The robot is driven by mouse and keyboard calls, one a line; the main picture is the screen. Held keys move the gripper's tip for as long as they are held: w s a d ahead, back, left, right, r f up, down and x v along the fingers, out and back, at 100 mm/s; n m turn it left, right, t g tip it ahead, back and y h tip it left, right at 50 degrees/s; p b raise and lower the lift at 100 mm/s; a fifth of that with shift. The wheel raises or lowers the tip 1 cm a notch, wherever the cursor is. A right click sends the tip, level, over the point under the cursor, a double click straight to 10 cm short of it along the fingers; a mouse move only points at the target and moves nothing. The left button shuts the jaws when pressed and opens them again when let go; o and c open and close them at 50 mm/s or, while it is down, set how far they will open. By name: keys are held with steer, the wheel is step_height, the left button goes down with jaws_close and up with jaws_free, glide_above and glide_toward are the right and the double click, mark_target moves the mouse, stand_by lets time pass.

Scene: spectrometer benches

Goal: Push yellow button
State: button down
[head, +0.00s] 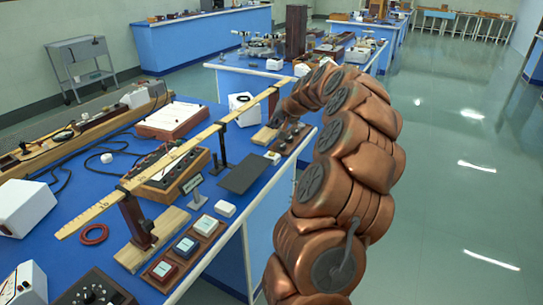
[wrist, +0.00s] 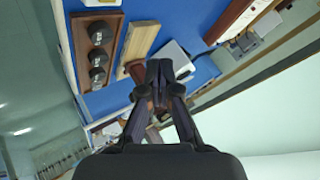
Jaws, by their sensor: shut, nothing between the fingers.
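I cannot make out a yellow button in either view.
A long wooden rule (head: 170,160) on stands runs across the bench. A brown board with dark round knobs (wrist: 97,57) lies beside the gripper in the wrist view. The floor (head: 450,200) at right is clear.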

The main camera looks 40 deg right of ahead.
mark_target(273, 154)
stand_by(0.3)
steer(key=shift+f+b, duration=1.75)
steer(key=shift+f, duration=2.6)
steer(key=shift+f, duration=0.1)
steer(key=shift+f+b, duration=0.35)
steer(key=shift+b, duration=0.05)
steer(key=shift+f+b, duration=0.3)
steer(key=shift+f, duration=0.15)
steer(key=shift+r, duration=0.9)
steer(key=shift+r+p, duration=1)
steer(key=shift+r, duration=1.5)
